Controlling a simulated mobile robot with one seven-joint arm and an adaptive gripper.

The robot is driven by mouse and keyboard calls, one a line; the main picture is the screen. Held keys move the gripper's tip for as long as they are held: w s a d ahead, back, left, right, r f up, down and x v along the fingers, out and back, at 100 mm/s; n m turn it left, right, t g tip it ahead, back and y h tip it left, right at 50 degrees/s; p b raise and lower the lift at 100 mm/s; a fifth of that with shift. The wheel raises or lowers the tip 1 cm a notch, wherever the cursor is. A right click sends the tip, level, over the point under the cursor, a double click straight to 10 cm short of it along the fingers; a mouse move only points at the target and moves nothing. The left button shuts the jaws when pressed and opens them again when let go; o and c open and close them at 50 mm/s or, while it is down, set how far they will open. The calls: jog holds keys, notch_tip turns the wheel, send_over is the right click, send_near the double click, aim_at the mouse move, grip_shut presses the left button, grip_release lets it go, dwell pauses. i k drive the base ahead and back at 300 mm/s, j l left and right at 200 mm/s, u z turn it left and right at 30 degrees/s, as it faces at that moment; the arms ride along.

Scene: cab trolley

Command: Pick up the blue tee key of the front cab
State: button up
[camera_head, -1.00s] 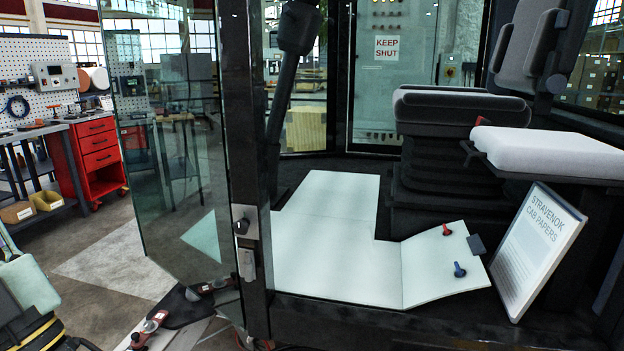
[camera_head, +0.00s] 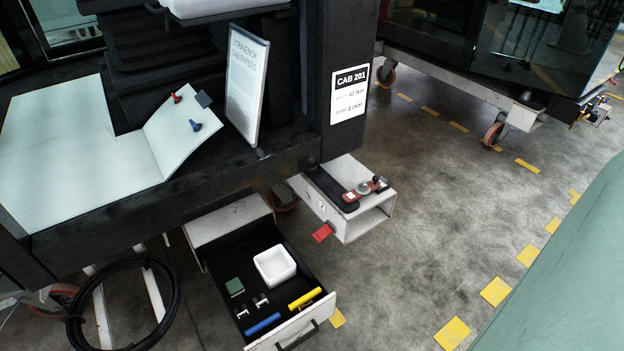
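A small blue key-like piece (camera_head: 195,125) rests on the raised pale flap of the cab floor, near a similar red one (camera_head: 176,97). Below the cab, an open drawer (camera_head: 211,270) holds a blue bar-shaped handle (camera_head: 263,325) and a yellow one (camera_head: 305,298). I cannot tell for certain which blue piece is the tee key. Both blue pieces are uncovered. My gripper is not in view; a large pale green surface, probably part of my arm, fills the lower right.
The drawer also holds a white tray (camera_head: 289,256), a green block (camera_head: 235,287) and small metal parts. A "CAB PAPERS" board (camera_head: 246,82) leans beside the flap. A "CAB 201" sign (camera_head: 349,94) marks the post. A black hose coil (camera_head: 75,318) hangs lower left. Open floor lies right.

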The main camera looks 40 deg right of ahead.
aim_at(263, 326)
jog(key=k+z, duration=0.65)
